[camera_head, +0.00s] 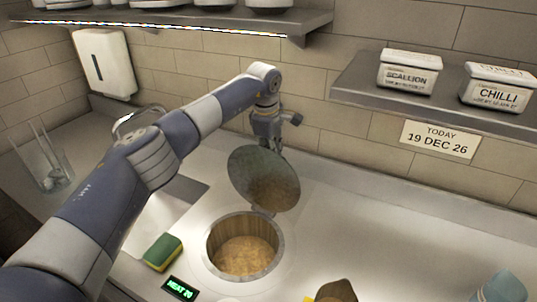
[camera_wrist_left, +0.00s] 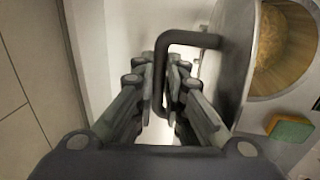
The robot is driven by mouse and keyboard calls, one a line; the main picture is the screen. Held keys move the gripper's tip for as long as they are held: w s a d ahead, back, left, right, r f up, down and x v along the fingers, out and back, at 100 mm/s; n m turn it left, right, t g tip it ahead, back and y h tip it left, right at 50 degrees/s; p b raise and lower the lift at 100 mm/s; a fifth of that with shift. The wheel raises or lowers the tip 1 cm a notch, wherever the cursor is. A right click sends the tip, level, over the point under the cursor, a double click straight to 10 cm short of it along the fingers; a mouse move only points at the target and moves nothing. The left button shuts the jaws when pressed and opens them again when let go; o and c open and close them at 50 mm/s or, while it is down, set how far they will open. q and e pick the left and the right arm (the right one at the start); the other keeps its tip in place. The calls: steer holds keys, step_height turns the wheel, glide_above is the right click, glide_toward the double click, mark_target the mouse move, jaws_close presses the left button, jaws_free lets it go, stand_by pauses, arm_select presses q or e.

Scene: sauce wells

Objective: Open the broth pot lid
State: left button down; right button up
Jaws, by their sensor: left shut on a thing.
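The broth pot (camera_head: 213,262) is a round well sunk in the counter, open at the top, with tan broth (camera_head: 243,255) inside. Its round dark metal lid (camera_head: 264,180) is tilted up steeply above the pot's far side. My left gripper (camera_head: 272,143) is behind the lid, partly hidden by it in the head view. In the left wrist view the gripper's fingers (camera_wrist_left: 163,85) are shut on the dark bar handle (camera_wrist_left: 190,38) of the lid (camera_wrist_left: 236,55). The open pot (camera_wrist_left: 285,45) shows past the lid there. My right gripper is not in view.
A green and yellow sponge (camera_head: 162,251) and a lit display (camera_head: 180,289) sit beside the pot. A sink (camera_head: 150,225) lies left. A shelf (camera_head: 440,106) holds scallion (camera_head: 408,75) and chilli (camera_head: 498,90) tubs. The counter right of the pot is mostly clear.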

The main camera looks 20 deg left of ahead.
arm_select(q)
steer(key=shift+w+d+f, duration=0.15)
steer(key=shift+w+f, duration=0.05)
steer(key=shift+w, duration=0.35)
steer(key=shift+w+d+f, duration=0.1)
steer(key=shift+w+f, duration=0.05)
steer(key=shift+w, duration=0.35)
steer(key=shift+w, duration=0.1)
steer(key=c, duration=1.7)
jaws_free()
steer(key=shift+w, duration=0.15)
steer(key=shift+o, duration=0.2)
step_height(320, 180, up, 7)
steer(key=shift+s+f, duration=0.15)
steer(key=shift+s, duration=0.2)
